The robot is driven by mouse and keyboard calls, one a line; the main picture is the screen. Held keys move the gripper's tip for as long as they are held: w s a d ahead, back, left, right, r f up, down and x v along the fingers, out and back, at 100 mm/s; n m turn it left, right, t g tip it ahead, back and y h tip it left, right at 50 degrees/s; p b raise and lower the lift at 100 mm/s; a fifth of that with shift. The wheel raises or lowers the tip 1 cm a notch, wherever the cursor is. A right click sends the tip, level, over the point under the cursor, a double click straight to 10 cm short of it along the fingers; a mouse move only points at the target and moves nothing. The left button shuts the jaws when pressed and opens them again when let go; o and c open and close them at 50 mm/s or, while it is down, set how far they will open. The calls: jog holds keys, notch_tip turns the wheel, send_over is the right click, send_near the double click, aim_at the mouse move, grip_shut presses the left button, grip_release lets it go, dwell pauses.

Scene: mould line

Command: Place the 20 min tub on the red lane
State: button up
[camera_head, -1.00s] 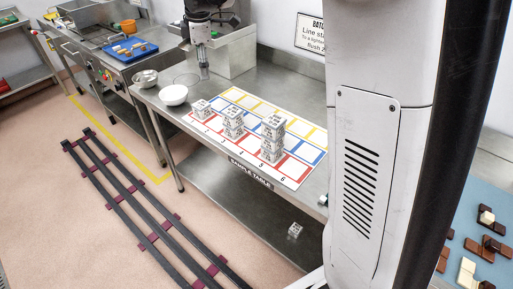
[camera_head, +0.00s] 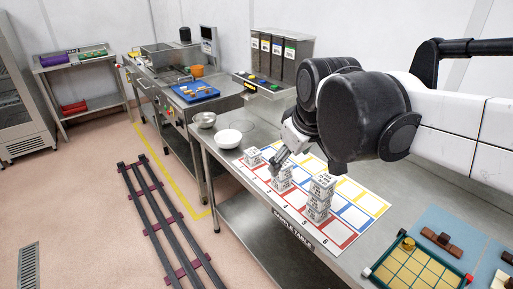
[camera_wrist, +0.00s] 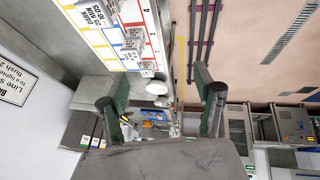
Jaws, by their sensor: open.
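Small white tubs with black print stand on a sheet (camera_head: 346,237) with red, blue and yellow lanes. In the head view, a single tub (camera_head: 252,156) is at the left, a short stack (camera_head: 283,178) is in the middle and a taller stack (camera_head: 320,198) is at the right, along the red lane side. My gripper (camera_head: 277,163) is open and empty near the middle stack; the exact gap is unclear. In the wrist view, my gripper (camera_wrist: 162,97) has its fingers spread, with tubs (camera_wrist: 95,16) beyond at upper left. I cannot tell surely which is the 20 min tub.
White bowl (camera_head: 228,138) and metal bowl (camera_head: 205,119) stand left of the sheet. Dispensers (camera_head: 278,58) stand behind. A wooden-gridded tray (camera_head: 412,268) and chocolate pieces (camera_head: 441,238) lie at the right. Floor rails (camera_head: 160,222) run along the left.

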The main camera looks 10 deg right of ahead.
jog(key=s+f+m+t, duration=0.1)
jog(key=s+f+m, duration=0.4)
jog(key=s, duration=0.5)
jog(key=shift+f+t, duration=0.3)
jog(key=shift+f, duration=0.3)
jog(key=shift+s+f, duration=0.1)
